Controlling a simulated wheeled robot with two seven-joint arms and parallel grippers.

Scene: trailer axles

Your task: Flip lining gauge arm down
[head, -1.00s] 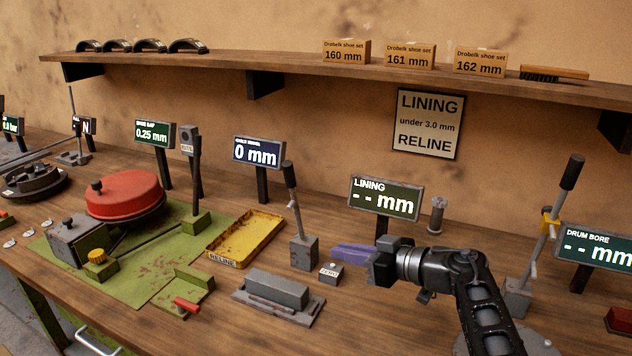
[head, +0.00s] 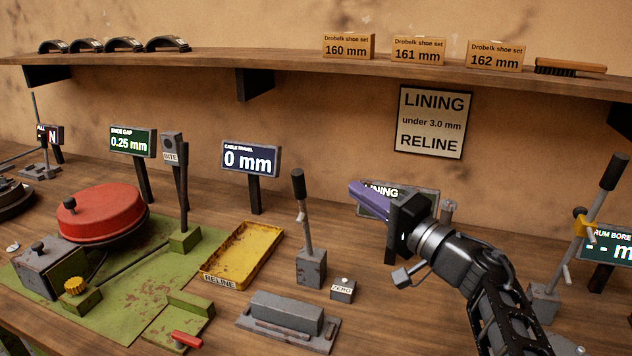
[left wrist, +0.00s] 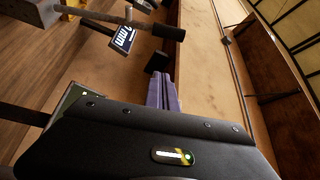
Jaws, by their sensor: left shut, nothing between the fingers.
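The lever arm of a gauge (head: 302,215) stands nearly upright, its dark grip at the top, on a grey block (head: 310,268) left of the lining display (head: 405,192). Its dark grip also shows in the left wrist view (left wrist: 168,32). My left gripper (head: 368,198) has purple fingers, shut and empty, also seen in the left wrist view (left wrist: 163,92). It is raised in front of the lining display, hiding most of it, and is to the right of the lever, apart from it. My right gripper is not in view.
A small zero block (head: 342,290) sits right of the lever's base. A grey shoe-like block (head: 288,312) lies in front, and a yellow tray (head: 243,254) to the left. A second lever (head: 600,205) with a yellow collar stands at the right. The shelf (head: 300,72) runs above.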

